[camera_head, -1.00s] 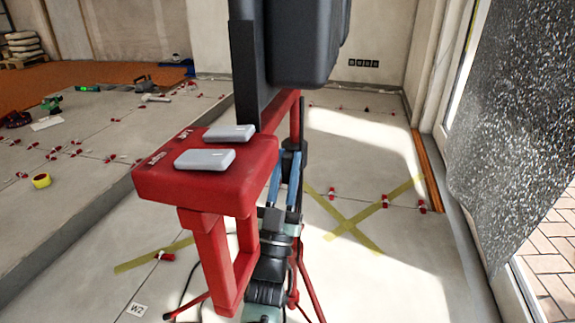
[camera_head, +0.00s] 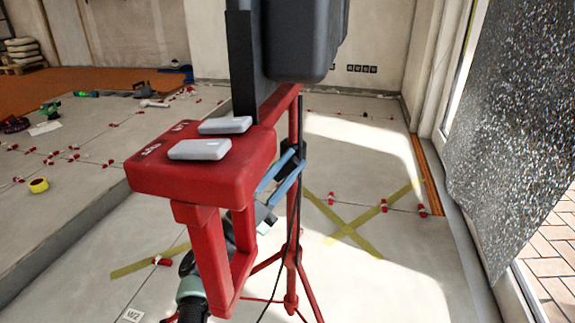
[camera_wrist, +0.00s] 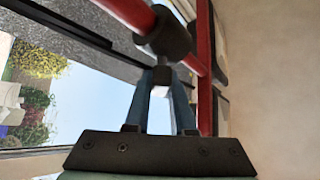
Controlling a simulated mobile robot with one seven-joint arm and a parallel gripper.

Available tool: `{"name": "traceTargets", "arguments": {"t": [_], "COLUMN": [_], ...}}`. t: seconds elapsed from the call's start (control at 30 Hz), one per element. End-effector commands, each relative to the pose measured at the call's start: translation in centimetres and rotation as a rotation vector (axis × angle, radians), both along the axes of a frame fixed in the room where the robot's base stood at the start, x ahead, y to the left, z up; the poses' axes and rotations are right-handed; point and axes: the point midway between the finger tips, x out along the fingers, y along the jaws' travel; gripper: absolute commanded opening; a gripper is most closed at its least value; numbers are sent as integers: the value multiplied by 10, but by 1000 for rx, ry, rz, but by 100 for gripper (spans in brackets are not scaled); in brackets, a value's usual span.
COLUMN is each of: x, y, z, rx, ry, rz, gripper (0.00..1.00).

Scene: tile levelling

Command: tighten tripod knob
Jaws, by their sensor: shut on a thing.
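The tripod (camera_head: 291,260) is red, with a thin upright pole and splayed legs on the floor. It carries a black collar (camera_wrist: 168,33) on a red tube in the wrist view. A small dark knob (camera_wrist: 162,76) with a pale stem hangs below the collar, between my blue fingertips. My gripper (camera_wrist: 163,82) is shut on the knob. In the head view my gripper (camera_head: 290,162) reaches the pole from the lower left, its fingers slanting up to the right. The knob cannot be made out there. My wrist is partly hidden behind a red frame.
A red block (camera_head: 205,178) with grey pads on top stands close in front, with a large black box (camera_head: 298,40) above. A cable (camera_head: 283,265) hangs beside the pole. A yellow tape cross (camera_head: 345,228) and red tile clips (camera_head: 383,206) lie behind. The right floor is open.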

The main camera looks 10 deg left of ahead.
Motion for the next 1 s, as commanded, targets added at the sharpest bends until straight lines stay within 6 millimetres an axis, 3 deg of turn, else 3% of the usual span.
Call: {"name": "traceTargets", "arguments": {"t": [0.6,1.0], "x": [0,0], "y": [0,-1], "z": [2,-2], "rx": [574,803], "ry": [5,4], "rz": [1,1], "gripper": [0,0]}}
